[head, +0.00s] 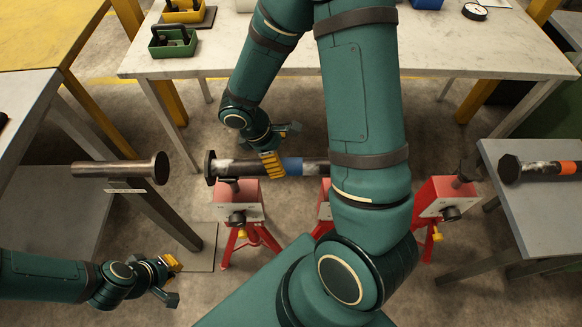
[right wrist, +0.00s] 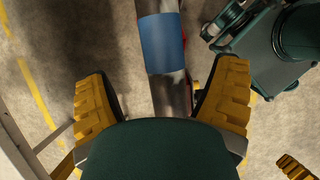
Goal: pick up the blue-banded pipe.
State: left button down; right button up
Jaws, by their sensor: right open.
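The blue-banded pipe (head: 292,167) is a dark and grey flanged pipe that lies level across red stands. Its left flange shows, and my own arm covers its middle. My right gripper (head: 272,164) is at the pipe, just left of the blue band. In the right wrist view, the yellow fingers of the right gripper (right wrist: 162,92) are spread, one on each side of the pipe (right wrist: 162,45), with the band ahead of them. My left gripper (head: 173,264) is low at the left, away from the pipe; its jaw opening is unclear.
Red stands (head: 238,201) carry the pipe. A plain flanged pipe (head: 118,168) is at the left table, and an orange-banded pipe (head: 540,169) is on the right table (head: 545,210). The back table (head: 450,45) holds a green bin (head: 172,48) and a yellow bin (head: 184,14).

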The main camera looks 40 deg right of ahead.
aim_at(285, 162)
jog(key=shift+b+x, duration=1)
jog(key=shift+x, duration=2.15)
jog(key=shift+s+a, duration=0.1)
jog(key=shift+s, duration=0.05)
jog(key=shift+r, duration=0.1)
jog(key=c, duration=1.4)
notch_tip(285, 162, up, 9)
jog(key=p, duration=0.3)
jog(key=shift+r, duration=0.3)
notch_tip(285, 162, down, 3)
jog(key=b, duration=0.4)
jog(key=shift+t+b, duration=0.35)
jog(key=shift+t, duration=0.05)
jog(key=shift+f+t+h+b, duration=0.4)
jog(key=shift+f+h, duration=0.1)
jog(key=shift+f, duration=0.65)
